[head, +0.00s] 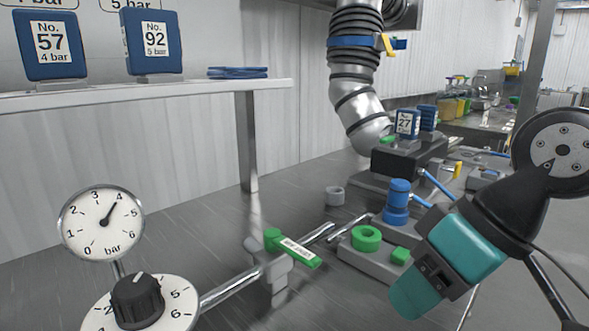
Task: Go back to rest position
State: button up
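My arm comes in from the right edge, and the teal and black end of it, my gripper (436,268), hangs tilted down to the left over the steel table (340,290). No separate fingers can be made out, so I cannot tell whether it is open or shut. Nothing is seen held in it. Behind it, in the picture, are a grey block with a green ring (366,238) and a small green block (400,256). It hides part of the table.
A pressure gauge (102,222) and black dial knob (137,299) stand at front left. A green-handled valve (292,248) is mid-table. A blue cylinder (397,200) and a black box (408,157) stand behind. A thick pipe (357,80) hangs above. A shelf (150,95) holds numbered blue plates.

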jog(key=shift+g+h, duration=0.5)
jog(key=shift+g, duration=0.1)
jog(key=s+f, duration=0.1)
jog(key=s, duration=0.1)
jog(key=s+d+f, duration=0.1)
jog(key=s, duration=0.1)
jog(key=shift+f, duration=0.2)
notch_tip(320, 180, up, 18)
jog(key=s+p, duration=0.1)
jog(key=p, duration=1.7)
jog(key=shift+s+d+p, duration=0.2)
jog(key=shift+d+p, duration=0.15)
jog(key=shift+p, duration=0.05)
